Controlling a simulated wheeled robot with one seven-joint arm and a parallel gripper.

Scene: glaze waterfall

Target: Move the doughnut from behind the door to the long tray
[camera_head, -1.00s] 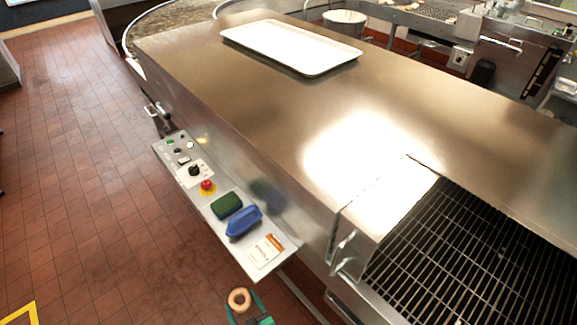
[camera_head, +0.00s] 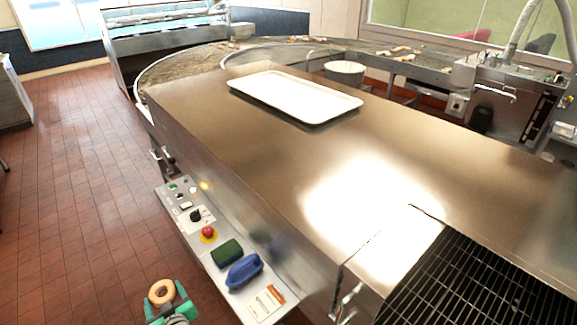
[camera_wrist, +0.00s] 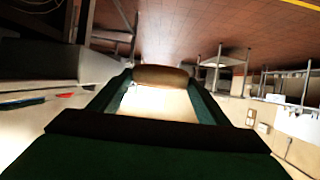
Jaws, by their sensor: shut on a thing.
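The doughnut (camera_head: 162,291) is a tan ring held by my gripper (camera_head: 166,300) at the lower left of the head view. My gripper has green fingers and is shut on it. In the wrist view the doughnut (camera_wrist: 160,75) shows as a brown edge between the green fingertips. The gripper is beside the steel machine, over the floor side, left of its control panel. The long tray (camera_head: 296,97) is white and rectangular. It lies on the far part of the steel top, well away from the gripper, and its surface looks empty. No door can be made out.
The control panel (camera_head: 222,245) juts from the machine's side, with a green block (camera_head: 227,252) and a blue object (camera_head: 244,270) on it. A dark grate (camera_head: 470,285) lies at the lower right. The steel top (camera_head: 330,150) around the tray is clear.

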